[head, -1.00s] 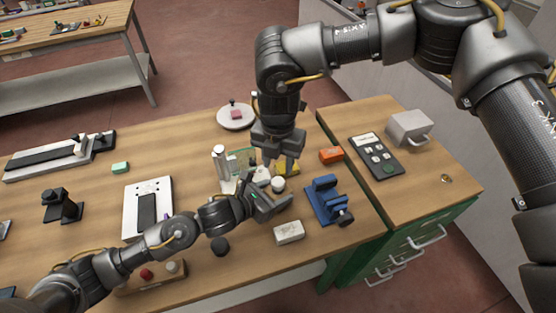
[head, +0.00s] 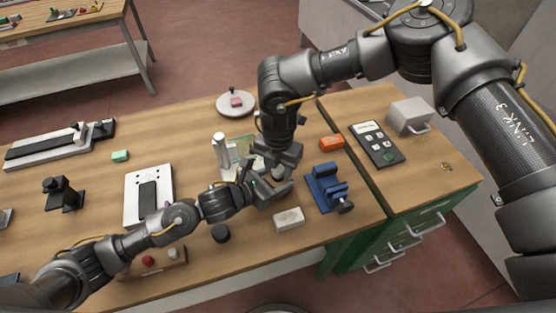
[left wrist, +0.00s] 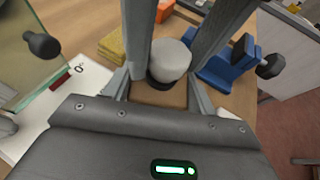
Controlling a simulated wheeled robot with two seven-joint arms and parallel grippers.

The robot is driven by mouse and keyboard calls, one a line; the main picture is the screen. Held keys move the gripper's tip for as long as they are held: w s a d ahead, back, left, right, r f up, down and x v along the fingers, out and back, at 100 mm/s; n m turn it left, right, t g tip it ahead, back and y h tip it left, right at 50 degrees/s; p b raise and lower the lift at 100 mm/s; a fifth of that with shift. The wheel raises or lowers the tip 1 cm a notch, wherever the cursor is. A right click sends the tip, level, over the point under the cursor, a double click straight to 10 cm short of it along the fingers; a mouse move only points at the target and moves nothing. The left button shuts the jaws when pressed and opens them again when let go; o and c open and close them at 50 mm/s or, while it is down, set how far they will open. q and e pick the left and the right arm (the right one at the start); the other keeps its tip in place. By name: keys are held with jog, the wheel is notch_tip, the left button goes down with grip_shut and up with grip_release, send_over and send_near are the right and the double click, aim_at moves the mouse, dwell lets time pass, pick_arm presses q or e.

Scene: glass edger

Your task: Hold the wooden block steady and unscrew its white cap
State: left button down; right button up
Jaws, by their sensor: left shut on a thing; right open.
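The wooden block (left wrist: 160,95) stands upright in the left wrist view, with the round white cap (left wrist: 169,60) on top above a dark collar. My left gripper (left wrist: 160,92) is shut on the block, one finger on each side below the cap. It also shows in the head view (head: 279,187). My right gripper (head: 279,166) is open and points down over the cap. In the left wrist view its two fingers (left wrist: 180,45) stand on either side of the cap; I cannot tell whether they touch it. In the head view the grippers mostly hide the block.
A blue vise (head: 327,188) stands just right of the grippers, and a whitish block (head: 289,219) lies in front. An orange box (head: 331,143) is behind right. A glass pane (left wrist: 30,50) and yellow sponge (left wrist: 112,45) are close by. A dark knob (head: 221,233) lies front left.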

jog(key=c, duration=0.8)
jog(key=n, duration=0.6)
jog(key=shift+n, duration=0.3)
jog(key=shift+r, duration=0.2)
jog(key=shift+r, duration=0.8)
jog(key=shift+r, duration=0.1)
